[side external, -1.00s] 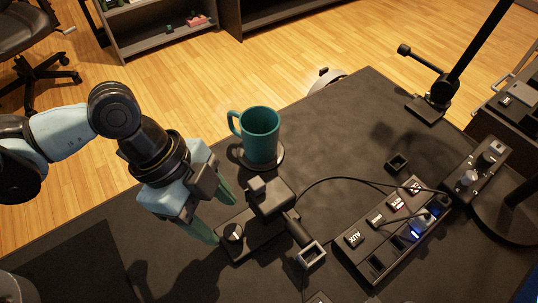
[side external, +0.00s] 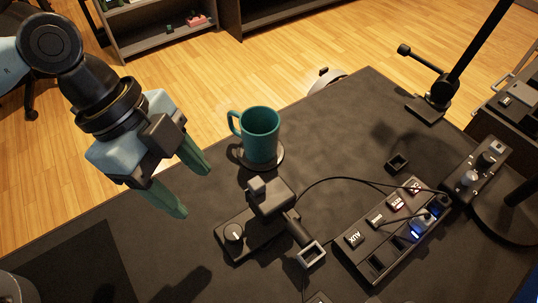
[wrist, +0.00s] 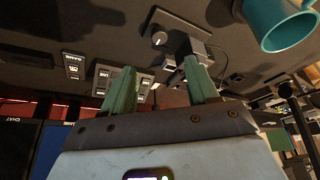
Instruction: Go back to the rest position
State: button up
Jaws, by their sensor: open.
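My gripper (side external: 192,187) is open and empty, with its two green fingers apart. In the side external view it hangs raised at the left, above the dark desk (side external: 335,110) and left of the black lever device (side external: 262,213). In the wrist view the open fingers (wrist: 163,88) point away from the camera, and the black device (wrist: 185,48) with its round knob lies beyond them. Nothing is between the fingers.
A teal mug (side external: 260,136) stands on a round coaster (side external: 276,160) right of my gripper. A switch panel (side external: 353,240) with lit buttons lies at the right, joined by a cable. A knob box (side external: 478,172) and a black stand (side external: 431,107) are farther right.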

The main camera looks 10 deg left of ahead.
jog(key=w+a+n+t+y, duration=0.2)
jog(key=a+n, duration=0.7)
jog(key=a, duration=0.5)
jog(key=w+a+n+t+y, duration=0.2)
jog(key=w+a+n+t, duration=0.2)
jog(key=a+n, duration=0.6)
jog(key=a+t, duration=0.1)
jog(key=a, duration=0.4)
jog(key=shift+r+n+t+y, duration=0.15)
jog(key=shift+n+t+y, duration=0.15)
jog(key=shift+t, duration=0.1)
jog(key=shift+w+a, duration=0.1)
